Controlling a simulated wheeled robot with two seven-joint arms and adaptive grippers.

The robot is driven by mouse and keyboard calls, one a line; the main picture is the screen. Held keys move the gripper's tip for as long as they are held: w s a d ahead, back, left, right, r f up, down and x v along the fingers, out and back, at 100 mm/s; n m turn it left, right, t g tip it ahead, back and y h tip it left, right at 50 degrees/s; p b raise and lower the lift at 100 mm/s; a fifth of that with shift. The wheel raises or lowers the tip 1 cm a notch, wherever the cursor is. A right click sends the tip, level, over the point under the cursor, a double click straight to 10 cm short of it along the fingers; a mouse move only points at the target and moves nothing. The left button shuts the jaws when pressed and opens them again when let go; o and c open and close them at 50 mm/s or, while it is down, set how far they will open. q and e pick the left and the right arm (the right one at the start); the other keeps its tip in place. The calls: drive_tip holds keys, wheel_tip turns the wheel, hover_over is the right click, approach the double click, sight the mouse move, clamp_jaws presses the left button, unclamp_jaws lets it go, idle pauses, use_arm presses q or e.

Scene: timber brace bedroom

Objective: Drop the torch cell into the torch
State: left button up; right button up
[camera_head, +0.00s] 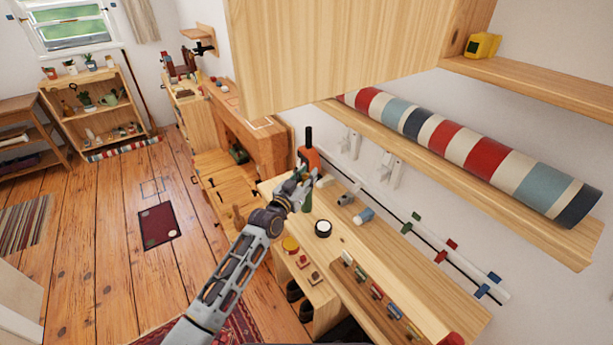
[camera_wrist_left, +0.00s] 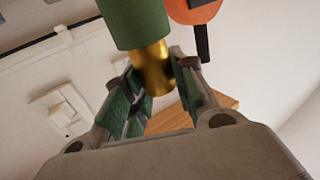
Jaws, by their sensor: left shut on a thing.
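In the left wrist view a green cylinder with a brass end, which looks like the torch cell (camera_wrist_left: 136,25), has its brass end between the fingers of my left gripper (camera_wrist_left: 160,95). I cannot tell for sure which thing is the torch. A short round black piece with a white top (camera_head: 322,228) stands on the bench nearer than the gripper. My right gripper is not in view.
An orange thing with a black upright part (camera_head: 308,158) is just behind the gripper. A grey piece (camera_head: 348,196) and a pale blue-and-white piece (camera_head: 364,214) lie to its right on the bench (camera_head: 385,255). A shelf with a striped roll (camera_head: 480,155) overhangs the right.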

use_arm(q)
drive_tip(key=shift+f, duration=0.45)
drive_tip(key=shift+f+b, duration=0.1)
drive_tip(key=shift+b, duration=0.2)
drive_tip(key=o, duration=1.1)
drive_tip(key=v, duration=1.2)
idle(0.9)
drive_tip(key=shift+s, duration=0.1)
